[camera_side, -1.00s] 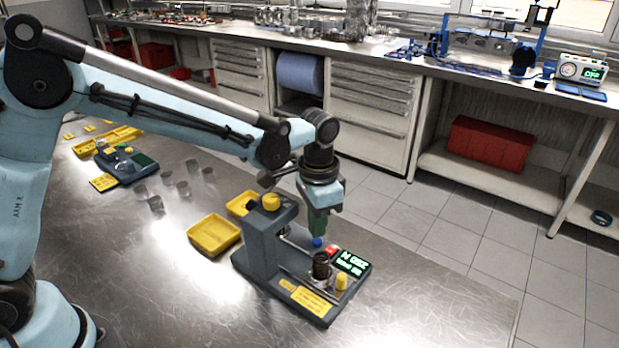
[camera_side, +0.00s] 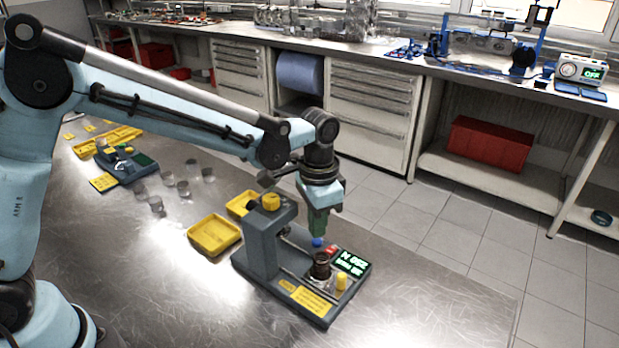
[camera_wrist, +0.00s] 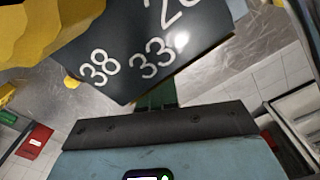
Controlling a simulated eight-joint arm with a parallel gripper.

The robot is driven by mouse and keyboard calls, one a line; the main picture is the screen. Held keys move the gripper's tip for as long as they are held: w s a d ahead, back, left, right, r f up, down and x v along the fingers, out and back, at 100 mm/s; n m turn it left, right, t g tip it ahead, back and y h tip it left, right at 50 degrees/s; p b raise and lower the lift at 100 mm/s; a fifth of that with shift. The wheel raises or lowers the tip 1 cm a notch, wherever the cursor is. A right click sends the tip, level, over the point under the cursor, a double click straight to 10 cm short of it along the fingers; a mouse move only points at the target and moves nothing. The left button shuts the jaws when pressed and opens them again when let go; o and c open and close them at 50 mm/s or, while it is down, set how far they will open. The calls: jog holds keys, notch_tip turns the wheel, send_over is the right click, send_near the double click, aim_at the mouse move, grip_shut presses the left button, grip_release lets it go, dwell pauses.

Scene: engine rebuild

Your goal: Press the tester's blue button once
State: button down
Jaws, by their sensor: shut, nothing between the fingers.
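The tester is a dark grey bench unit (camera_side: 262,258) with a yellow knob on its upright, a lit green display (camera_side: 351,262) and a red part (camera_side: 332,251) beside the display. Its blue button (camera_side: 317,243) shows just under my gripper (camera_side: 318,232). My gripper points down with its green fingers shut and empty. The tips are at or just above the button; I cannot tell if they touch it. In the wrist view the green fingers (camera_wrist: 157,95) reach past a dark numbered plate (camera_wrist: 120,45), and the button is hidden.
A dark cylindrical part (camera_side: 320,265) and a yellow knob (camera_side: 342,281) stand on the tester's base near my gripper. Yellow trays (camera_side: 214,235) lie to its left. Small metal cups and another grey device (camera_side: 124,165) are farther back. The table's front right is clear.

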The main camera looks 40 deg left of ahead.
aim_at(317, 240)
jog(key=shift+f, duration=0.1)
jog(key=shift+d+f, duration=0.2)
jog(key=shift+f, duration=1.15)
jog(key=shift+s+r, duration=0.15)
jog(key=shift+r, duration=1.05)
jog(key=shift+a+r, duration=0.2)
jog(key=shift+r, duration=1.65)
